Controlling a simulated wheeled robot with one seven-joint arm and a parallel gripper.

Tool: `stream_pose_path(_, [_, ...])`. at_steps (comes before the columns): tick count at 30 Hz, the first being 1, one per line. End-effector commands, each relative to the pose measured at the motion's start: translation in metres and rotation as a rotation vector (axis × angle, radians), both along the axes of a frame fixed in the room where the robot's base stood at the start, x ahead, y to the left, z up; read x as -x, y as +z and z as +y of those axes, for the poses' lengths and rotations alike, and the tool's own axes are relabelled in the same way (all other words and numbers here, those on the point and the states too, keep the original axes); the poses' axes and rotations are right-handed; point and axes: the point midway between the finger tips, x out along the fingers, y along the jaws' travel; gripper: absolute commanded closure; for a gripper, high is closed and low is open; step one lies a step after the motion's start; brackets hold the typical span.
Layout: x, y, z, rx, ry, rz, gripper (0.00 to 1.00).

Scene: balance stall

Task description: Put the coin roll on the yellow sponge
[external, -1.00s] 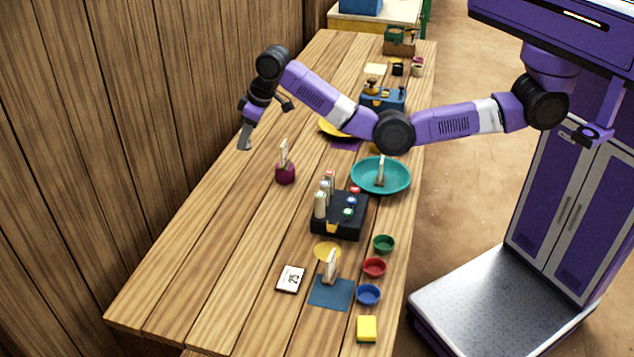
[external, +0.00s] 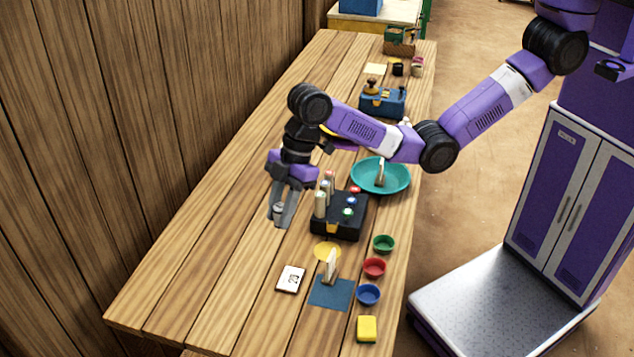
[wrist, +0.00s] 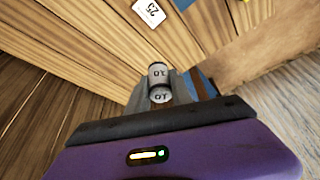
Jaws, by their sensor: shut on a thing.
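The coin roll (external: 279,208) is a small grey-white cylinder between the finger ends of my gripper (external: 281,217).
The black tray (external: 337,228) holds several upright rolls. Green (external: 384,244), red (external: 374,267) and blue (external: 368,294) bowls line the right edge, beyond the sponge. A blue mat (external: 322,299) with an upright card stand, and a numbered white card (external: 291,279), lie left of the bowls.

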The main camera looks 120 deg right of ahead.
Motion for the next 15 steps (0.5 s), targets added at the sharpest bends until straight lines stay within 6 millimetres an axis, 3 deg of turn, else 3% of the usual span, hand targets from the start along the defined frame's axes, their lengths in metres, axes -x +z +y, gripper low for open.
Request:
stream_pose_path(3, [0.013,0.008,0.058,0.001,0.210,0.001,1.00])
stream_pose_path(9, [0.048,0.011,0.148,0.000,0.585,0.000,1.00])
stream_pose_path(15, [0.083,0.016,0.207,0.001,0.925,-0.003,1.00])
